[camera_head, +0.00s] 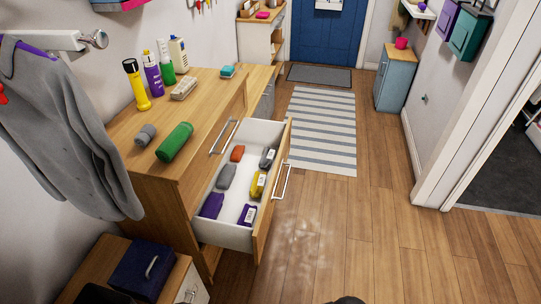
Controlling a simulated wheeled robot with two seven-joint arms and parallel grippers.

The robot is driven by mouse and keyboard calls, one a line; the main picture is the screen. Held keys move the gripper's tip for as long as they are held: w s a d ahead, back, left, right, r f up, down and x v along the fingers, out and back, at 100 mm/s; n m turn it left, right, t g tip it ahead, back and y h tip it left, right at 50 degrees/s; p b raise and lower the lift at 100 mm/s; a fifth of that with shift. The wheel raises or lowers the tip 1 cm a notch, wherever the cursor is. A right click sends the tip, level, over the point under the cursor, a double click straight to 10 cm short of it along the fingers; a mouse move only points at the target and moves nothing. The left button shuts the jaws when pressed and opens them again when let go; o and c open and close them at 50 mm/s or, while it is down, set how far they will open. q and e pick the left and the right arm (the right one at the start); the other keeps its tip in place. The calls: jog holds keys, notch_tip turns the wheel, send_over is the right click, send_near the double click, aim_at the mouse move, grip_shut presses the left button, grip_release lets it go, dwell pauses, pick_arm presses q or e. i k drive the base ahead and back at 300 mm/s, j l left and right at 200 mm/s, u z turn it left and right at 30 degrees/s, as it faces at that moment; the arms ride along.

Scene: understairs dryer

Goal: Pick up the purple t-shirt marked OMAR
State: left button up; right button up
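An open drawer (224,234) in the wooden dresser holds several small folded bundles. Two are purple: one (211,205) lies at the near left, with no label I can make out. The other (247,215) lies at the near right and has a white label, too small to read. I cannot tell which purple bundle is marked OMAR. Neither of my grippers can be made out in the view.
Grey, orange and yellow bundles (258,184) share the drawer. Bottles and a rolled green towel (174,142) stand or lie on the dresser top (213,105). A dark blue box (143,268) sits at the lower left. The wooden floor (345,225) right of the drawer is clear.

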aim_at(248, 216)
jog(key=i+l+u, duration=0.25)
jog(key=l+u, duration=0.2)
jog(key=l, duration=0.2)
jog(key=l+u, duration=0.25)
jog(key=i+l, duration=0.05)
jog(key=l, duration=0.05)
